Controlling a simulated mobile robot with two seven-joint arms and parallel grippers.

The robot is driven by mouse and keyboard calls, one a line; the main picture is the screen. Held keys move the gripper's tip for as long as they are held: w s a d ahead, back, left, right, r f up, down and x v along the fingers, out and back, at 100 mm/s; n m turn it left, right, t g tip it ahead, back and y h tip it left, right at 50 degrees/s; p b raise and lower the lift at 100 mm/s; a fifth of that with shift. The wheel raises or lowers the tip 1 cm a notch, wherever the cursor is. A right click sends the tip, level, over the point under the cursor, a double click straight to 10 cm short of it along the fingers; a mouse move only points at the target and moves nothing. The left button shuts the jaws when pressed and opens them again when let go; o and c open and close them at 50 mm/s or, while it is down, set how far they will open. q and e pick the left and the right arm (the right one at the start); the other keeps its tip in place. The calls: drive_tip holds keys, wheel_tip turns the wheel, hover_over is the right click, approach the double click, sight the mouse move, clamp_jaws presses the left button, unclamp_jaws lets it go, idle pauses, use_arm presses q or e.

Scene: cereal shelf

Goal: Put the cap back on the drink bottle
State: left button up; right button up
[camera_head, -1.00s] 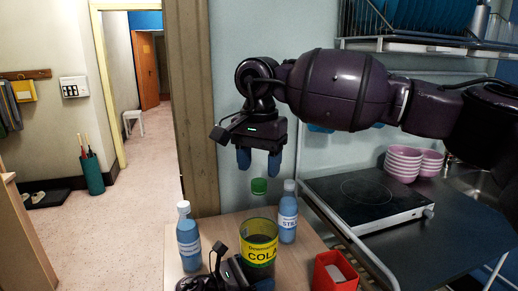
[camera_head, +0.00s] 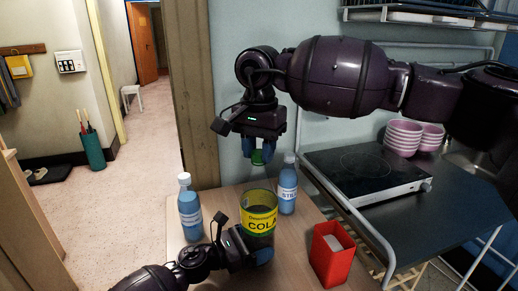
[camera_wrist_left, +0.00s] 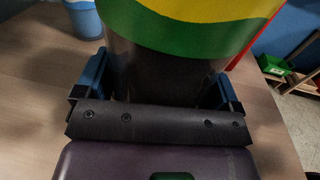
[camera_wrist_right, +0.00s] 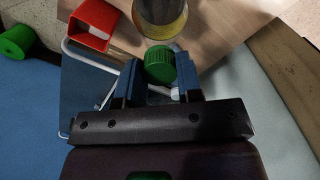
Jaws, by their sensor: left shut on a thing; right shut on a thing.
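The cola bottle (camera_head: 259,221), a dark container with a yellow COLA label edged in green, stands upright near the middle of the wooden table. My left gripper (camera_head: 258,252) is shut on its dark lower part; in the left wrist view a finger stands on each side of the bottle (camera_wrist_left: 170,70). The green cap (camera_head: 257,157) is above the bottle in the head view, with a gap between them. My right gripper (camera_head: 258,150) is shut on the cap, fingers pointing down. The right wrist view shows the cap (camera_wrist_right: 160,65) between its fingertips. The bottle's mouth is not clearly visible.
Blue bottles stand on the table left (camera_head: 190,215) and right (camera_head: 287,190) of the cola bottle. A red open box (camera_head: 331,255) is at the right. A hob (camera_head: 365,172) and pink bowls (camera_head: 403,138) are further right. A wall post (camera_head: 192,90) stands behind.

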drive_tip(key=shift+c, duration=0.4)
drive_tip(key=m, duration=0.5)
drive_tip(key=shift+m, duration=0.3)
drive_tip(key=m, duration=0.5)
drive_tip(key=shift+m, duration=0.4)
drive_tip(key=m, duration=0.5)
drive_tip(key=shift+m, duration=0.3)
drive_tip(key=m, duration=0.4)
drive_tip(key=o, duration=1.1)
wheel_tip(320, 180, up, 12)
drive_tip(key=shift+f, duration=0.1)
